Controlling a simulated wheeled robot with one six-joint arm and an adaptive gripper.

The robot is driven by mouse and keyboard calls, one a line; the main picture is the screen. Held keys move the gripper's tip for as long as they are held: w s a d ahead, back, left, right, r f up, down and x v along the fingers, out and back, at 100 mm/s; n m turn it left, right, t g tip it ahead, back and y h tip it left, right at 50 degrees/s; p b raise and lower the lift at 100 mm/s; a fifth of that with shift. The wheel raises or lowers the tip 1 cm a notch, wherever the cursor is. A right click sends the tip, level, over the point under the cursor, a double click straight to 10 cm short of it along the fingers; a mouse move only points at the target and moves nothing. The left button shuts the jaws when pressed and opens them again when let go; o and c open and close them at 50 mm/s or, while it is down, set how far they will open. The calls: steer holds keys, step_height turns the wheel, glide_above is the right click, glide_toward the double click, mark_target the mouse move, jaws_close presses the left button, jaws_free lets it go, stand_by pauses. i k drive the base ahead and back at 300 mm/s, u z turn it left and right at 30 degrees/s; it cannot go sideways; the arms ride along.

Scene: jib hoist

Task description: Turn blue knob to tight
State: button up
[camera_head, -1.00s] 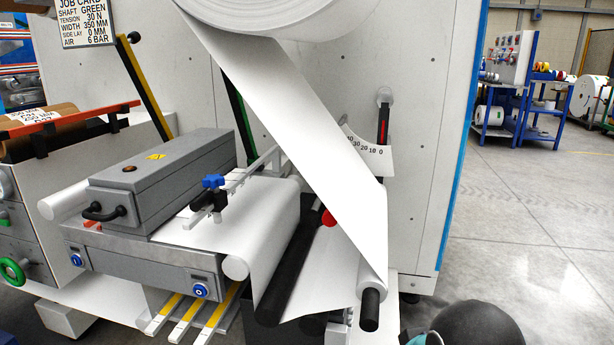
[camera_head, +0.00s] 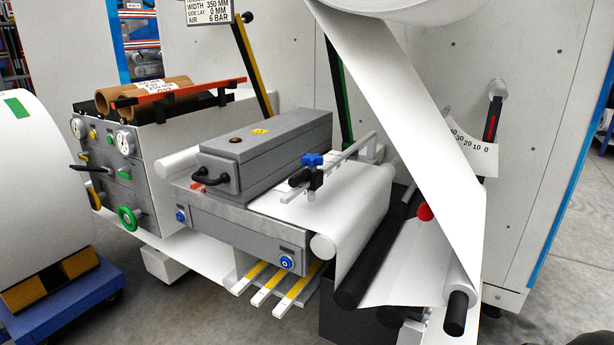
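A blue star-shaped knob (camera_head: 313,160) sits on top of a small black clamp block (camera_head: 300,178) on a light rail above the white web, right of the grey box. No tight marking is readable beside it. Two round blue dials sit on the front of the grey housing, one at the right (camera_head: 286,262) and one at the left (camera_head: 181,216). Their small labels are too small to read. My gripper is not in view.
A grey box (camera_head: 265,150) with a black handle stands left of the clamp. Yellow-topped bars (camera_head: 268,285) jut out below the housing. A large white roll (camera_head: 40,190) on a blue cart (camera_head: 75,300) stands at the left. Floor (camera_head: 190,310) between is clear.

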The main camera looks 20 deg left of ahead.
mark_target(311, 160)
steer(key=k, duration=1.3)
steer(key=u, duration=0.65)
steer(key=i, duration=1.25)
steer(key=z, duration=0.35)
